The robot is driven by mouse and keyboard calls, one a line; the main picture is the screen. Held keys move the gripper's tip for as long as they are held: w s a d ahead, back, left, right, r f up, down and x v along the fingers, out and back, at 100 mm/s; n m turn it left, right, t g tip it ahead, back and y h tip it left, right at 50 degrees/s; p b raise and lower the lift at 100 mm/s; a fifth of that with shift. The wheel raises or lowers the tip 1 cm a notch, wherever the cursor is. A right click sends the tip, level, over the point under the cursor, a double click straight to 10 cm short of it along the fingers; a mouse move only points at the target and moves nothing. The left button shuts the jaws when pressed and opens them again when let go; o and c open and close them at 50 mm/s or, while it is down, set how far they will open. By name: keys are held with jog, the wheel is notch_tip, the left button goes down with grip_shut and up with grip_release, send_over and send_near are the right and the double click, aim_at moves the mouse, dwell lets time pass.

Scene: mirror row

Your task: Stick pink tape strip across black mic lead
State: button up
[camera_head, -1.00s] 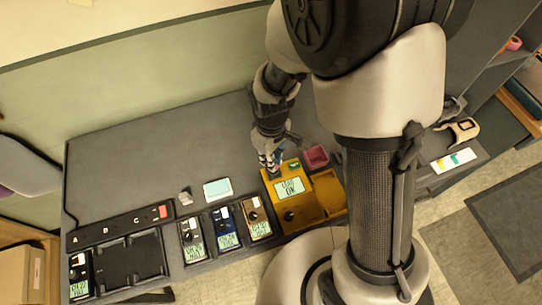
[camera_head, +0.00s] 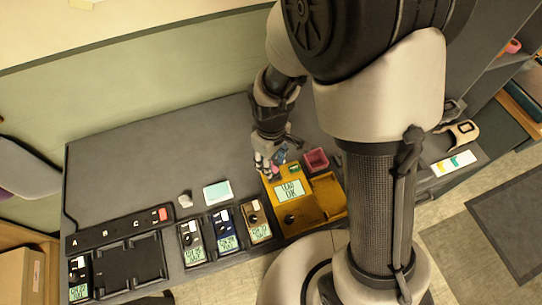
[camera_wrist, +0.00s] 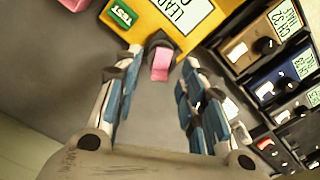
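My gripper (camera_wrist: 161,58) is open, with blue-padded fingers well apart. In the head view my gripper (camera_head: 265,165) is at the back left corner of the yellow tester (camera_head: 325,190), whose screen reads LEAD OK. In the wrist view a short black lead end (camera_wrist: 160,41) sticks out from the tester's edge. A pink tape strip (camera_wrist: 160,67) shows at this black end, between the fingertips with a gap on both sides. I cannot tell whether it is fully stuck down. Most of the lead is not visible.
A pink open box (camera_head: 316,158) stands behind the tester. Several labelled units, one blue (camera_head: 226,230), stand left of it beside a black tray (camera_head: 130,262). A pale pad (camera_head: 217,192) lies behind them. A white card (camera_head: 453,163) with coloured strips is at right. The back left tabletop is clear.

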notch_tip(320, 180, up, 12)
dwell(0.4)
jog(key=shift+c, duration=0.2)
